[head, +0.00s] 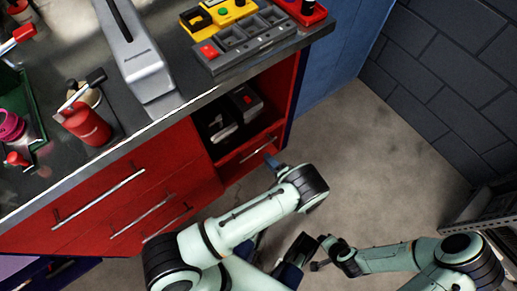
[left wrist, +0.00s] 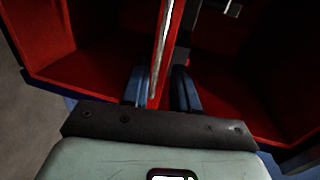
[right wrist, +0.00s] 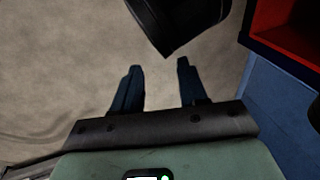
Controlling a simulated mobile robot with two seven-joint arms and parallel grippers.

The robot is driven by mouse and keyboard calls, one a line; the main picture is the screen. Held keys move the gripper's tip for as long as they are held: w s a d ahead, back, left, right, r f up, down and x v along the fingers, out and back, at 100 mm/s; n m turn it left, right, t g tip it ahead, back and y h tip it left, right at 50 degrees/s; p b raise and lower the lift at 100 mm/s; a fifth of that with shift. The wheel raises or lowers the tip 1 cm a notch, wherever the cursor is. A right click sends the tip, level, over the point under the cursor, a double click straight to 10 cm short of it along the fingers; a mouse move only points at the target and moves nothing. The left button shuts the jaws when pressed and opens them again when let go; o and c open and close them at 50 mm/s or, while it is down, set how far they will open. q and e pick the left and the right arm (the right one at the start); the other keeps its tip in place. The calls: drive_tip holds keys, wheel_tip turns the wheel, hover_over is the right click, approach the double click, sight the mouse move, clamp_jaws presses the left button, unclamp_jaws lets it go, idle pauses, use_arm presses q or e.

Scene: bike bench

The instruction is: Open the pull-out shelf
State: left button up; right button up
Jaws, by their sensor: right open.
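The pull-out shelf (head: 247,152) is a red front with a thin metal handle (head: 258,149), low in the bench's right part, under an open compartment. It looks pushed in. My left gripper (head: 271,162) is at the right end of this handle. In the left wrist view, the fingers of my left gripper (left wrist: 161,88) stand apart on either side of the metal handle (left wrist: 161,50) and a red panel edge; firm contact is not clear. My right gripper (right wrist: 160,88) is open and empty above the floor, away from the bench.
The open compartment holds dark tools (head: 220,124). Red drawers (head: 110,195) with bar handles are to the left. A grey brick wall (head: 450,70) bounds the right. The floor (head: 345,150) between is clear.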

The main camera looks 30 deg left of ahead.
sight(259, 149)
use_arm(q)
drive_tip(key=x, duration=0.7)
drive_tip(key=shift+w+a+f+b, duration=0.1)
drive_tip(key=shift+b, duration=0.25)
clamp_jaws()
